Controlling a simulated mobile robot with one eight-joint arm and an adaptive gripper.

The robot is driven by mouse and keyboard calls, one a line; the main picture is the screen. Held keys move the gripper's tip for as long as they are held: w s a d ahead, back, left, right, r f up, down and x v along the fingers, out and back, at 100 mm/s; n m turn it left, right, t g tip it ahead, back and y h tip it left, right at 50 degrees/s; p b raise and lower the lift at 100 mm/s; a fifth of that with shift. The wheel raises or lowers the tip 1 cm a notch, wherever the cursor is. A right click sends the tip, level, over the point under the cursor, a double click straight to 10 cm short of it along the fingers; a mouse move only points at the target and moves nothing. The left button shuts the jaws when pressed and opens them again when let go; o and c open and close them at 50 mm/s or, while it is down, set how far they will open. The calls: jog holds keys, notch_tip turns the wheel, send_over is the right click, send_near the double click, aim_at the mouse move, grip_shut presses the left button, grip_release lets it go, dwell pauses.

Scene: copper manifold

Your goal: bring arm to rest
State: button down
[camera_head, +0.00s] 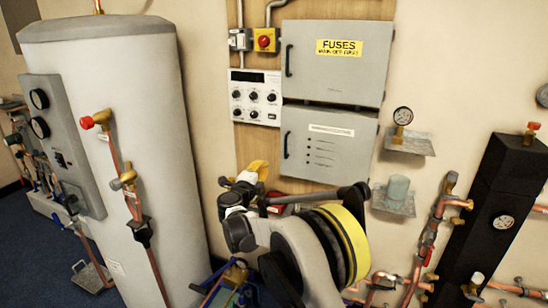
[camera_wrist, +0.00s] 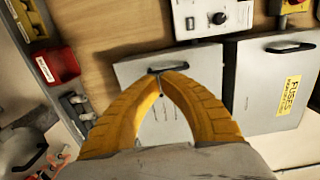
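My gripper (camera_head: 259,169) shows in the camera_head view in front of the wooden board, left of the lower grey cabinet. My arm is folded in the lower middle of that view and hides part of the wall behind it. In the wrist view my gripper (camera_wrist: 161,80) has its two yellow fingers bowed together, with the tips meeting and no object seen between them. The lower cabinet (camera_wrist: 172,115) and its dark handle (camera_wrist: 168,69) are behind the tips. The handle looks apart from the fingers, though the exact gap cannot be told.
The grey cylinder tank (camera_head: 130,130) stands left of my arm. The FUSES cabinet (camera_head: 335,60) is above the lower cabinet (camera_head: 325,146). Copper pipes (camera_head: 420,250) and a black column (camera_head: 500,200) are on the right.

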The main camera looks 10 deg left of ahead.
jog(key=s+d+r+n+t+y, duration=0.1)
jog(key=d+r+n+y, duration=0.15)
jog(key=r, duration=0.55)
jog(key=s+d+r+n+t+y, duration=0.15)
jog(key=r+n, duration=0.25)
jog(key=r, duration=0.4)
jog(key=s+d+r+n+g+y, duration=0.2)
jog(key=s+d+r+n+y, duration=0.35)
jog(key=s+r+n, duration=0.2)
jog(key=s+d+f+n+g+h, duration=0.2)
jog(key=s+d+f, duration=0.5)
jog(key=s, duration=0.6)
jog(key=s+d+f+n+g+h, duration=0.1)
jog(key=s+d+f+g, duration=0.4)
jog(key=s, duration=0.8)
jog(key=s+d+f+n+g+h, duration=0.2)
jog(key=s+d+f+n+g, duration=0.1)
jog(key=s+d+f, duration=0.8)
jog(key=s+d+g, duration=0.1)
jog(key=s+d, duration=0.1)
jog(key=shift+s+f+h, duration=0.15)
jog(key=shift+s+h, duration=0.2)
jog(key=shift+s, duration=0.05)
jog(key=shift+a, duration=0.1)
